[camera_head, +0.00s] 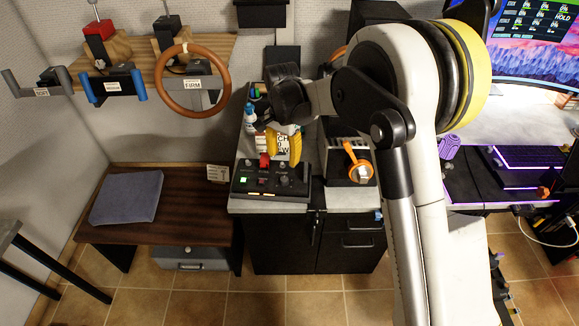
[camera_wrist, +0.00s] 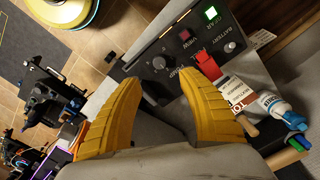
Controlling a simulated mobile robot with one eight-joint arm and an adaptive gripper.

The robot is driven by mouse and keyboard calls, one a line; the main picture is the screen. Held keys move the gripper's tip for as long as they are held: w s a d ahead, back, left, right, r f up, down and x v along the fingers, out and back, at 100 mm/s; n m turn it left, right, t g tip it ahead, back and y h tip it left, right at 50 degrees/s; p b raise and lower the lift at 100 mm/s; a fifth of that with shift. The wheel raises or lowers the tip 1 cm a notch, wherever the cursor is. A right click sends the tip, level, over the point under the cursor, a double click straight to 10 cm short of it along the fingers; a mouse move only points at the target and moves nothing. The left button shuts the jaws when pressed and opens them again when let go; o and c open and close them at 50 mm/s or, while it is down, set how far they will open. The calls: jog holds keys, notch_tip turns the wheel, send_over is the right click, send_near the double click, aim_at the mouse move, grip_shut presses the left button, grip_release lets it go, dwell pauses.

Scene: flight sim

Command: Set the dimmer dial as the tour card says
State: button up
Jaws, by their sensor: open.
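A dark control panel (camera_head: 240,190) lies at the front of the grey counter; it also shows in the wrist view (camera_wrist: 135,45). It carries a black round knob (camera_wrist: 159,62), a lit green button (camera_wrist: 211,12), a dark red button (camera_wrist: 184,36) and a red lever (camera_wrist: 207,63). The knob may be the dimmer dial; its setting is too small to read. My gripper (camera_head: 283,160) is open and empty above the back of the panel, its yellow fingers (camera_wrist: 158,80) apart near the knob. A small white card (camera_head: 217,173) stands by the brown desk's edge; its text is unreadable.
An orange-handled lever unit (camera_head: 359,165) stands right of the panel. A lettered white card (camera_wrist: 233,93) and a white-and-blue bottle (camera_wrist: 266,105) stand behind it. A grey cushion (camera_head: 127,196) lies on the brown desk, below shelf-mounted steering wheels (camera_head: 168,90).

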aim_at(284, 179)
notch_tip(284, 179, down, 11)
jog(key=b, duration=0.4)
jog(key=shift+r, duration=0.15)
grip_shut()
